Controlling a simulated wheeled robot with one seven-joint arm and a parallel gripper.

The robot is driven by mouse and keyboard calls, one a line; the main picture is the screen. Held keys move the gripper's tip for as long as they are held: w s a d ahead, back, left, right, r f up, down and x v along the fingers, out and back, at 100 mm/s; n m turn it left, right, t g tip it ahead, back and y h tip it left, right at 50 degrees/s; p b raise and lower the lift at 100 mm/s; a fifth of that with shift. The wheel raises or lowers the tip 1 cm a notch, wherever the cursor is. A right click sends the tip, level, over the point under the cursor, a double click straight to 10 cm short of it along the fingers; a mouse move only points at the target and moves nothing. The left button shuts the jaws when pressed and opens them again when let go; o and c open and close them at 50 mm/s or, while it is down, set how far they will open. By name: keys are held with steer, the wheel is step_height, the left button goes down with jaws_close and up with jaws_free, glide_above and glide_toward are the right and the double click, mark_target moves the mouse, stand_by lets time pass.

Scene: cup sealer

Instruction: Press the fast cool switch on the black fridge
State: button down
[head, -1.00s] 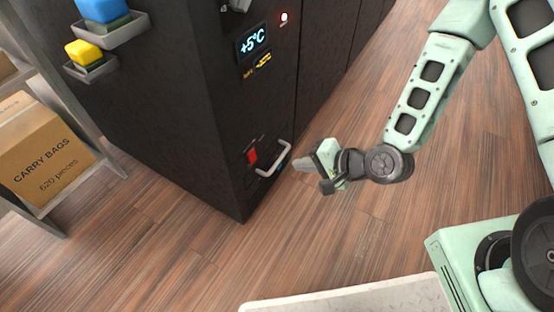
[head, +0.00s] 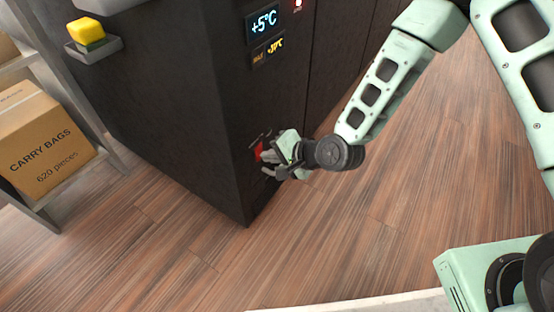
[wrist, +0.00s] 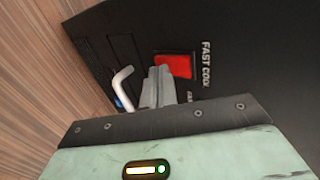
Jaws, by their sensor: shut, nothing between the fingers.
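The black fridge (head: 170,90) stands at the centre left of the head view. Its red fast cool switch (wrist: 177,66) shows in the wrist view beside the white "FAST COOL" lettering. In the head view the red switch (head: 259,152) is partly hidden by my gripper (head: 266,158). My gripper is shut and empty, with its fingertips at the fridge front by the switch. In the wrist view the fingertips (wrist: 160,72) overlap the switch's lower left edge. I cannot tell whether they touch it.
A light curved handle (wrist: 122,85) with a blue spot beside it sits left of the fingers. The fridge display (head: 263,22) reads +5°C. A shelf with a carry bags box (head: 42,140) stands at left. Wooden floor (head: 330,230) is clear in front.

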steer(key=shift+a, duration=0.1)
stand_by(0.5)
steer(key=shift+r+p, duration=0.8)
